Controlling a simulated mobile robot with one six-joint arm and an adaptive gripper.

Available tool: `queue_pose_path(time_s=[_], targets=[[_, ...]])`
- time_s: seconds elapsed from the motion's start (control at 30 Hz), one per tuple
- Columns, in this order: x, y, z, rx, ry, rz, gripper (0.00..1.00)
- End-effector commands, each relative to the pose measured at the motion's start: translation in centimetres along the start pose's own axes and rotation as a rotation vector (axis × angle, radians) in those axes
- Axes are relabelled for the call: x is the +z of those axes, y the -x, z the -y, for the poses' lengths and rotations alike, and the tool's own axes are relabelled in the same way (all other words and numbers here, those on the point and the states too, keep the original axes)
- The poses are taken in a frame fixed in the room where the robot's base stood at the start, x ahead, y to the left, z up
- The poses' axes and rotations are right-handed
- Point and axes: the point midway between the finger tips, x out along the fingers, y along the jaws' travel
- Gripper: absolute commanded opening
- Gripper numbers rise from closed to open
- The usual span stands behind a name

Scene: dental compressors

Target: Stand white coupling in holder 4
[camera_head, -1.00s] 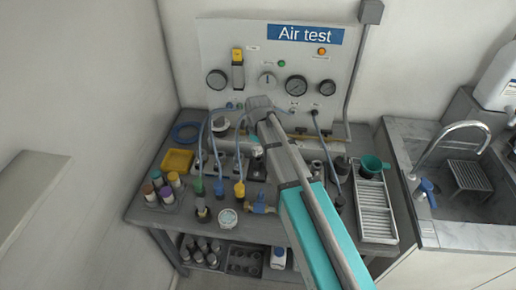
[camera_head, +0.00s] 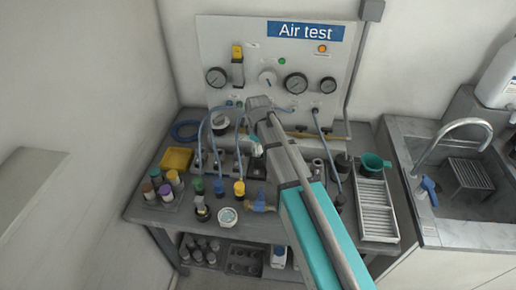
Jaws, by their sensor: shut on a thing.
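My gripper (camera_head: 255,146) is at the end of my arm, above the back middle of the bench. It is small in the view and partly hidden by my own wrist. It is shut on a small pale thing, which looks like the white coupling (camera_head: 257,152); its outline is hard to make out. Below and left of it is a row of grey holders (camera_head: 226,166) with blue hoses hanging over them. The holder numbers are too small to read, and my arm hides the right part of the row. I cannot tell whether the coupling touches a holder.
Green, blue and yellow fittings (camera_head: 239,188) stand in front of the holders. A round gauge (camera_head: 228,216) and a blue-handled valve (camera_head: 258,205) lie near the front edge. A yellow tray (camera_head: 177,160) is at left, a slatted tray (camera_head: 376,211) at right. The air test panel (camera_head: 215,50) rises behind.

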Motion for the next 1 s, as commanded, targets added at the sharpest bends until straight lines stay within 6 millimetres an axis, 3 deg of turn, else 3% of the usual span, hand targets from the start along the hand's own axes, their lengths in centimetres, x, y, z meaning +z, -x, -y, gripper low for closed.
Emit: queue_pose_path(time_s=[0.93, 0.97, 1.0], targets=[[0.0, -2.5, 0.0, 0.0, 0.0, 0.0, 0.0], [0.0, -2.5, 0.0, 0.0, 0.0, 0.0, 0.51], [0.0, -2.4, 0.0, 0.0, 0.0, 0.0, 0.58]])
